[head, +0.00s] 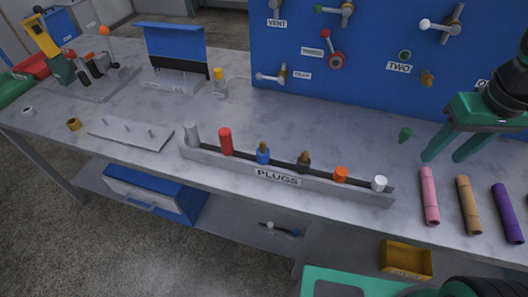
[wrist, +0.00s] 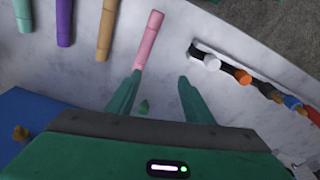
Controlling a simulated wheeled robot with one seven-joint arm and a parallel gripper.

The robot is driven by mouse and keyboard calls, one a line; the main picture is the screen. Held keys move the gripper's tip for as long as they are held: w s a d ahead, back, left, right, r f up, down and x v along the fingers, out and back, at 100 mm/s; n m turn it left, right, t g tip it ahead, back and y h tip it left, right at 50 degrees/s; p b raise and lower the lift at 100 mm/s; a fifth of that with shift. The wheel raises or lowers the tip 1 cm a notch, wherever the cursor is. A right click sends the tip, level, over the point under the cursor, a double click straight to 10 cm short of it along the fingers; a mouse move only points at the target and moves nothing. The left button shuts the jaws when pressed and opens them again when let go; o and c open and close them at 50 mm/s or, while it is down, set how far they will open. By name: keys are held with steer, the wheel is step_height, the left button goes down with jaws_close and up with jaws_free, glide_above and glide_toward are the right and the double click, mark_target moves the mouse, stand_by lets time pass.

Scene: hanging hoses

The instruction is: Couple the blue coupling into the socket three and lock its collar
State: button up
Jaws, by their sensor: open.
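A blue coupling with a brass-coloured tip (head: 263,153) stands upright in the rack marked PLUGS (head: 225,165), between a red and a black piece. It also shows small at the right of the wrist view (wrist: 292,102). Socket three (head: 335,61) is a round grey and red fitting with a red handle, on the blue board beside a small label that seems to read THREE. My gripper (head: 446,156) is open and empty above the table, right of the rack and well away from the coupling. Its two green fingers are spread in the wrist view (wrist: 159,80).
Pink (head: 429,196), tan (head: 468,204) and purple (head: 507,212) cylinders lie near the table's front right. A small green piece (head: 405,135) is left of my gripper. Several valves and fittings stick out of the blue board (head: 370,90). The table between rack and board is clear.

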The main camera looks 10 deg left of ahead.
steer(key=w+a+n+y, duration=0.1)
steer(key=w+a+n, duration=0.15)
steer(key=a, duration=0.55)
steer(key=w+a+n, duration=0.1)
steer(key=a+n, duration=0.2)
steer(key=a, duration=0.4)
steer(key=n+y, duration=0.3)
steer(key=n, duration=0.3)
glide_toward(263, 150)
steer(key=w+d, duration=0.1)
steer(key=w, duration=0.1)
steer(key=shift+n, duration=0.35)
steer(key=shift+s+a+x, duration=0.15)
steer(key=shift+s+x, duration=0.05)
steer(key=shift+x, duration=1.7)
steer(key=shift+s+a+x, duration=0.15)
steer(key=shift+s+x, duration=0.1)
steer(key=shift+x, duration=1.6)
steer(key=shift+s+a+x, duration=0.1)
steer(key=shift+s+x, duration=0.1)
steer(key=shift+x, duration=1.7)
steer(key=shift+c, duration=0.6)
steer(key=c, duration=1.1)
